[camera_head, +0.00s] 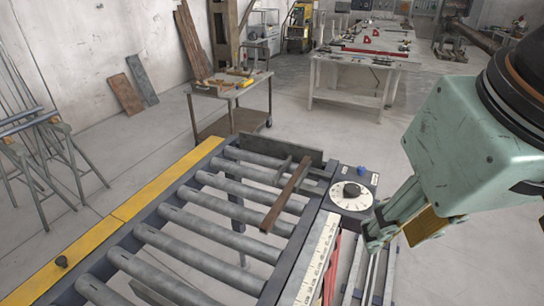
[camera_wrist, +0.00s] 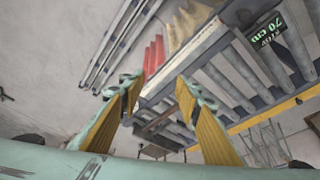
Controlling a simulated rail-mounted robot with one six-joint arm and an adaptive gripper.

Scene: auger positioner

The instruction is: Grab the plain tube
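My gripper (camera_head: 394,238) hangs at the right of the head view, off the right side of the roller conveyor (camera_head: 112,236). In the wrist view my gripper (camera_wrist: 158,84) has its two yellow-backed fingers spread, with nothing between them. A rusty brown bar (camera_head: 285,198) lies slantwise across the rollers. A shorter grey piece (camera_head: 283,169) lies beside it, towards the back. Two grey tubes (camera_head: 22,122) rest on stands at the far left. I cannot tell which of these is the plain tube. My gripper is apart from all of them.
A dial box (camera_head: 351,194) with a blue button and a white scale strip (camera_head: 316,262) edge the conveyor's right side. Red pieces (camera_wrist: 153,54) and pale metal rails (camera_wrist: 122,42) lie beyond my fingers. A tool cart (camera_head: 228,92) and white table (camera_head: 362,58) stand behind.

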